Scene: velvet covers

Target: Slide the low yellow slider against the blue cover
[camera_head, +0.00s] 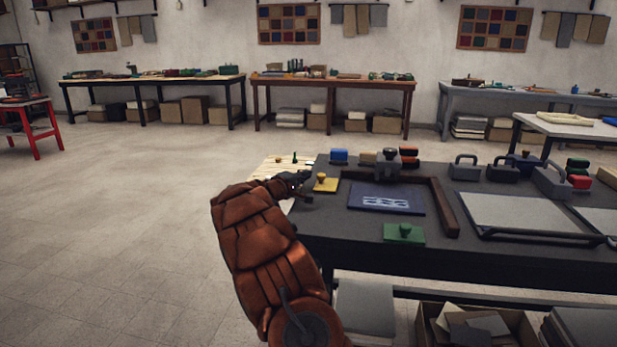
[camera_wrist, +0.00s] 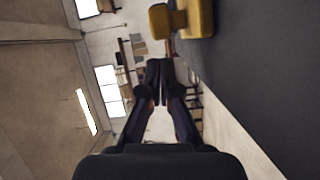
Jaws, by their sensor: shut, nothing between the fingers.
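The low yellow slider (camera_head: 326,185) is a flat plate with a small knob on top. It sits near the left edge of the dark table, left of the blue cover (camera_head: 387,198) and apart from it. The blue cover lies flat, with a pale pattern on it. My gripper (camera_head: 305,189) is at the table's left edge, just left of the yellow slider. In the wrist view my gripper (camera_wrist: 158,78) has its fingers together with nothing between them. The yellow slider (camera_wrist: 200,18) shows there at the top, beyond the fingertips. Whether they touch it cannot be told.
A brown wooden frame (camera_head: 443,206) bounds the blue cover's far and right sides. A green slider (camera_head: 404,234) lies in front of it. A small blue block (camera_head: 339,156) and a knobbed grey block (camera_head: 389,163) stand behind. A grey tray (camera_head: 525,215) is at the right.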

